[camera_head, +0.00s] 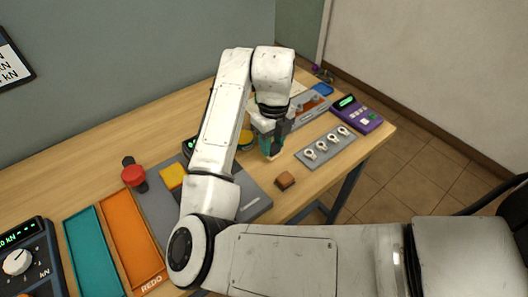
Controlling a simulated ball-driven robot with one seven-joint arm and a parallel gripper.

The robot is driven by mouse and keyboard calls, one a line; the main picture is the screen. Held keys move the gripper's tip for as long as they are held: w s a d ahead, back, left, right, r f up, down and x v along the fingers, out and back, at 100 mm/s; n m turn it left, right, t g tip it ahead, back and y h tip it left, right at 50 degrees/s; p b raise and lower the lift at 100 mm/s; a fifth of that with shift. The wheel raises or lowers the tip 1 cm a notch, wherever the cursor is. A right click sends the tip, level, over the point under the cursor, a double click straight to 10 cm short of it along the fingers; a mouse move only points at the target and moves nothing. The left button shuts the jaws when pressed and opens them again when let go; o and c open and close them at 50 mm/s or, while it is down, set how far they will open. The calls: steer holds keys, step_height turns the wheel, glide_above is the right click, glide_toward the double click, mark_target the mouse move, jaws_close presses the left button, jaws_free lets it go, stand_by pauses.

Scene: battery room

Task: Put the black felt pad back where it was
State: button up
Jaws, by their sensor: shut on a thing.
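My gripper (271,150) is pointing down over the right part of the wooden table. I cannot tell whether the piece touches the table. I cannot make out a black felt pad for certain; the arm and gripper hide part of the grey board and what lies behind them.
A brown block (285,180) lies in front of my gripper. A grey plate with several white rings (325,146) and a purple meter (356,114) are to the right. Teal (93,252) and orange (131,240) trays, a red knob (133,175) and a yellow block (172,176) are left.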

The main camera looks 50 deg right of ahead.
steer(key=w+f, duration=0.2)
steer(key=f, duration=0.1)
steer(key=shift+w+f, duration=0.15)
steer(key=shift+w, duration=0.05)
steer(key=shift+f+p, duration=0.55)
steer(key=shift+f, duration=0.8)
steer(key=shift+f, duration=0.2)
steer(key=o, duration=1)
steer(key=shift+r, duration=0.1)
step_height(320, 180, up, 12)
steer(key=shift+r+b, duration=0.15)
steer(key=shift+b, duration=0.5)
